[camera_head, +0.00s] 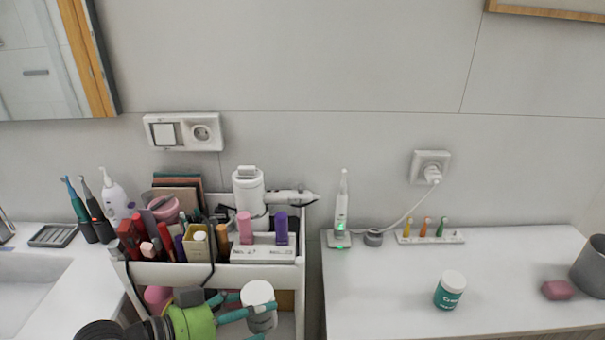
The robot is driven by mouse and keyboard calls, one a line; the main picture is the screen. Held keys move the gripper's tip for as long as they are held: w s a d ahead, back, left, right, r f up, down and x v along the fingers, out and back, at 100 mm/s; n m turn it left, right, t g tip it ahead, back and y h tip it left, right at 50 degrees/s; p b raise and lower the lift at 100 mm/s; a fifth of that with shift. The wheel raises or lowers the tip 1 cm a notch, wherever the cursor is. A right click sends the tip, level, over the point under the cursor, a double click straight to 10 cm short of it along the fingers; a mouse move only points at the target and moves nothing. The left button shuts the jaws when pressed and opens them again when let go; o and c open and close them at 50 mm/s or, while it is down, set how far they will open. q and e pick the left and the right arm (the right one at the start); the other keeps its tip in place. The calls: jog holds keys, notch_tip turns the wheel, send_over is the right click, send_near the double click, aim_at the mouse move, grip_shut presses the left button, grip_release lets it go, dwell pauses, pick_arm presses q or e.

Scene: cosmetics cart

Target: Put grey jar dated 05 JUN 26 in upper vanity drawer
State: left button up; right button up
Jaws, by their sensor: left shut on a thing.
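A grey jar with a white lid (258,292) is at the bottom centre, in front of the cart's lower level. My left gripper (262,322), with a green body and teal fingers, is shut on this jar from the left. The jar looks upright; no date can be read on it. No upper vanity drawer shows in this view. My right gripper is not in view.
The cosmetics cart (170,275) has a crowded top tray. A white counter (385,295) on the right holds a teal jar with a white lid (451,290), an electric toothbrush (341,205), a brush-head holder (430,237), a pink soap (557,290) and a grey cup (592,265).

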pick_arm(q)
jog(key=s+a+r, duration=0.1)
jog(key=a, duration=0.8)
jog(key=shift+s+a, duration=0.25)
jog(key=shift+s, duration=0.05)
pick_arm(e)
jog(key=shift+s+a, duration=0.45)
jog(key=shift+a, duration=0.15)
